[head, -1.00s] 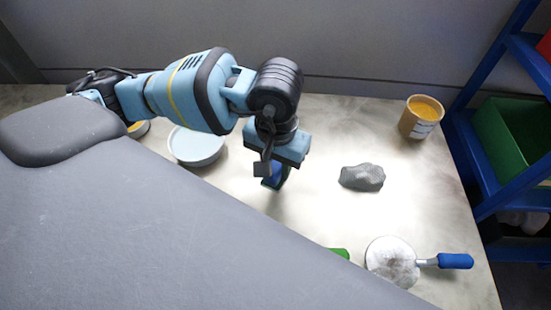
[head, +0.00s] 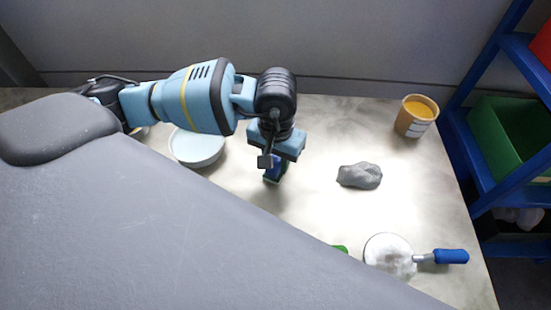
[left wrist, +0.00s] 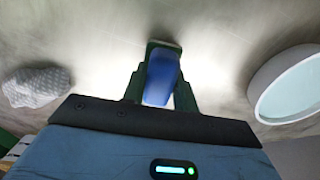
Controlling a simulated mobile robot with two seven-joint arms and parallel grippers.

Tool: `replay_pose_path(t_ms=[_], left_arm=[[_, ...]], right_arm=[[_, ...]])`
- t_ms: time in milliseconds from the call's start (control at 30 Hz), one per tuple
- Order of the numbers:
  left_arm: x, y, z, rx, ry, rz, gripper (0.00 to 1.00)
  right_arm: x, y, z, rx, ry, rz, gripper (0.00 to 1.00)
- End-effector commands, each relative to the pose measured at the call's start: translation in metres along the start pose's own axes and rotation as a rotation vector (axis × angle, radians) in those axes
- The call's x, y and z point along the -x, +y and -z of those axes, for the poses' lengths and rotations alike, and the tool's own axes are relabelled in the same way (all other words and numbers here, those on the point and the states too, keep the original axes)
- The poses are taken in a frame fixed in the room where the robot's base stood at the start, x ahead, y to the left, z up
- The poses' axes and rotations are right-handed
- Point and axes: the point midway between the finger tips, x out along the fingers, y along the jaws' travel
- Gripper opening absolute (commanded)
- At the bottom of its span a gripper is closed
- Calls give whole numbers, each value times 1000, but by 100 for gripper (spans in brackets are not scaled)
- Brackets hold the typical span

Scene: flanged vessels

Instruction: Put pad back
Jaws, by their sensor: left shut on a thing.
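My left gripper (head: 273,172) is shut on a small blue thing with green at its lower end. In the left wrist view the blue thing (left wrist: 161,78) sits between the dark green fingers (left wrist: 158,95). Whether it is the pad, I cannot tell for sure. It is over the middle of the table, and I cannot tell whether it touches the top. A round whitish disc (head: 385,247) with a blue handle (head: 451,256) lies at the lower right. A grey crumpled cloth (head: 359,176) lies right of the gripper. My right gripper is not in view.
A pale round bowl (head: 197,149) stands left of the gripper and shows in the left wrist view (left wrist: 290,85). An orange-filled tub (head: 414,118) is at the back right. A green thing (head: 341,249) is partly hidden by the grey surface in front. A blue shelf with a green bin (head: 507,135) stands right.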

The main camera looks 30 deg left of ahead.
Motion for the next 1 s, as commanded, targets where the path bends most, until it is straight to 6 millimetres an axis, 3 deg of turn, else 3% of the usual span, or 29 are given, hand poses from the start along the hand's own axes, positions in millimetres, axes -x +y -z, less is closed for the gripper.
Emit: replay_pose_path(t_ms=[200, 233, 400, 733, 867, 1000], left_arm=[[-5, 0, 0, 0, -2, 0, 7], [-5, 0, 0, 0, -2, 0, 30], [-4, 0, 0, 0, -1, 0, 50], [0, 0, 0, 0, 1, 0, 50], [13, 0, 1, 0, 4, -1, 50], [39, 1, 1, -1, 5, -2, 50]], right_arm=[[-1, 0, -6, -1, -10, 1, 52], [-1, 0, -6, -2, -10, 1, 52], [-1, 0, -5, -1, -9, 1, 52], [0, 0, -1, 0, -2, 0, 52], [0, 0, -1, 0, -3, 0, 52], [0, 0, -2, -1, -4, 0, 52]])
